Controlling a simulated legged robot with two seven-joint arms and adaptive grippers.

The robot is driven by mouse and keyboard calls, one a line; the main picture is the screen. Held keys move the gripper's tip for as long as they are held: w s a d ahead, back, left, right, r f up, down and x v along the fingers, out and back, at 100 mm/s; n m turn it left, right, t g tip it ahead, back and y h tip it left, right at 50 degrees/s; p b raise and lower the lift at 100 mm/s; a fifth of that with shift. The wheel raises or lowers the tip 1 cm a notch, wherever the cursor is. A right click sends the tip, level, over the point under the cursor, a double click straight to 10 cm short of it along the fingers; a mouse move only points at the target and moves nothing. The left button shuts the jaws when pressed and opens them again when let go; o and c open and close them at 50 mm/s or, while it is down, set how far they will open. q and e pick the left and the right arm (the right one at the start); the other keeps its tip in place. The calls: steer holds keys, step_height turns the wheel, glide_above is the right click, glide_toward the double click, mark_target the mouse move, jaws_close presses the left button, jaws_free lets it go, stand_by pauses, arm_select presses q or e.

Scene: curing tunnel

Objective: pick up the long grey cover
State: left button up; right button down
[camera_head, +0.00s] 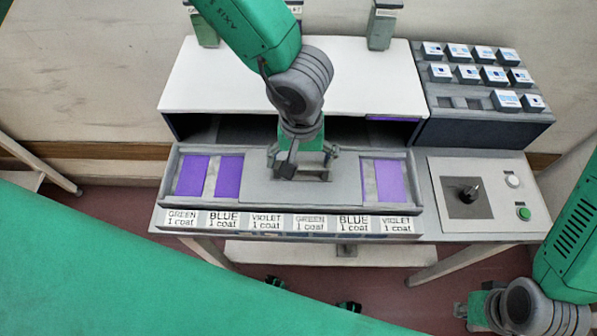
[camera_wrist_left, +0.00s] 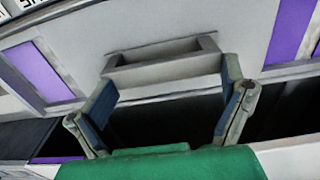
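The long grey cover (camera_head: 262,187) lies over the middle of the shallow tray, with purple panels showing on both sides. It also shows in the left wrist view (camera_wrist_left: 215,18), with a raised, box-like grey handle (camera_wrist_left: 165,70). My left gripper (camera_head: 305,172) is over the cover, pointing down. In the left wrist view its two fingers (camera_wrist_left: 170,90) are spread wide, near the two ends of the handle. I cannot tell whether they touch it. It partly hides the handle in the head view. My right gripper (camera_head: 473,311) is at the lower right, away from the cover, its fingers unclear.
The tray (camera_head: 414,184) sits before a white tunnel housing (camera_head: 370,80) with a dark opening. Labels such as green, blue and violet run along the front edge.

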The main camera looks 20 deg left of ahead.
arm_select(q)
steer(key=shift+s+a+f+g, duration=0.15)
steer(key=shift+s+a+f, duration=0.1)
steer(key=shift+s+f, duration=0.15)
steer(key=shift+s+a+f+g, duration=0.15)
steer(key=shift+s+a+f, duration=0.1)
steer(key=shift+f, duration=0.2)
steer(key=shift+c, duration=0.6)
steer(key=shift+d+r, duration=0.1)
steer(key=shift+r, duration=0.15)
steer(key=r, duration=0.2)
steer(key=w+r, duration=0.1)
steer(key=r, duration=0.1)
steer(key=shift+d+r+p, duration=0.15)
steer(key=shift+d+p, duration=0.05)
steer(key=shift+p, duration=0.15)
jaws_close()
steer(key=r, duration=0.5)
steer(key=shift+s+a+r+p, duration=0.1)
steer(key=shift+a+r+p, duration=0.1)
steer(key=shift+r+p, duration=0.1)
steer(key=c, duration=0.8)
jaws_free()
steer(key=shift+d, duration=0.1)
steer(key=shift+c, duration=0.2)
steer(key=o, duration=1.6)
steer(key=shift+d, duration=0.1)
